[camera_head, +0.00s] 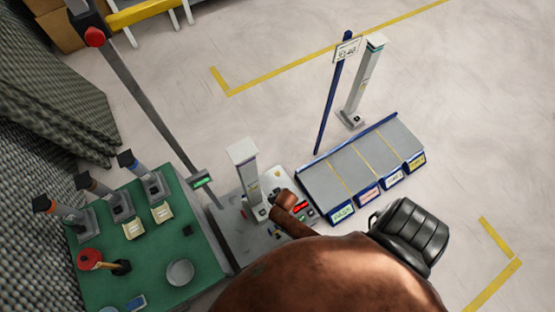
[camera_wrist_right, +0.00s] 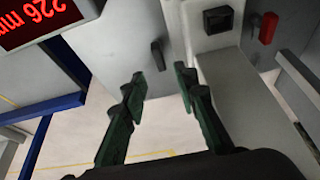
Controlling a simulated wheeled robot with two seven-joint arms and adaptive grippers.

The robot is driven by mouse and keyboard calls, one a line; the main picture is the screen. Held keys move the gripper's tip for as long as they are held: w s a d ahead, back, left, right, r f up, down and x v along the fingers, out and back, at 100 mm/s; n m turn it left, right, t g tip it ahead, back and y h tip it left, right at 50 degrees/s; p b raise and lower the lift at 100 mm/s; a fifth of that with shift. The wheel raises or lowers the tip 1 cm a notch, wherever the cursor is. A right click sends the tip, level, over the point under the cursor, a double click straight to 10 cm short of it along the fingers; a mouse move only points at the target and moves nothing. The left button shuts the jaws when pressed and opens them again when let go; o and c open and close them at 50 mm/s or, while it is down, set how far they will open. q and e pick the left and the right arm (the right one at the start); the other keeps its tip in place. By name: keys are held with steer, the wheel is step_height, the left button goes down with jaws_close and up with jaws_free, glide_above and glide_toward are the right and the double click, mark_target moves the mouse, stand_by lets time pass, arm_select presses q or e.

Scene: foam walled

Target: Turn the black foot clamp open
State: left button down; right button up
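In the right wrist view a small black lever (camera_wrist_right: 158,55), which looks like the foot clamp, sticks out from a light grey face. My right gripper (camera_wrist_right: 160,80) is open, with its dark green fingers on either side of the line to the lever. The lever shows just beyond the fingertips, and no contact is visible. A square black knob (camera_wrist_right: 218,19) sits on a grey block to the right. In the head view the grey post (camera_head: 245,170) stands on a grey base, partly hidden by my brown arm. My left gripper is not in view.
A red-digit display (camera_wrist_right: 40,18) is at the wrist view's upper left, and a red handle (camera_wrist_right: 268,28) at upper right. In the head view, a green bench (camera_head: 205,262) with tools is left, a sectioned grey tray (camera_head: 322,185) right. Open floor lies beyond.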

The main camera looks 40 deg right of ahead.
steer(key=v, duration=0.6)
stand_by(0.5)
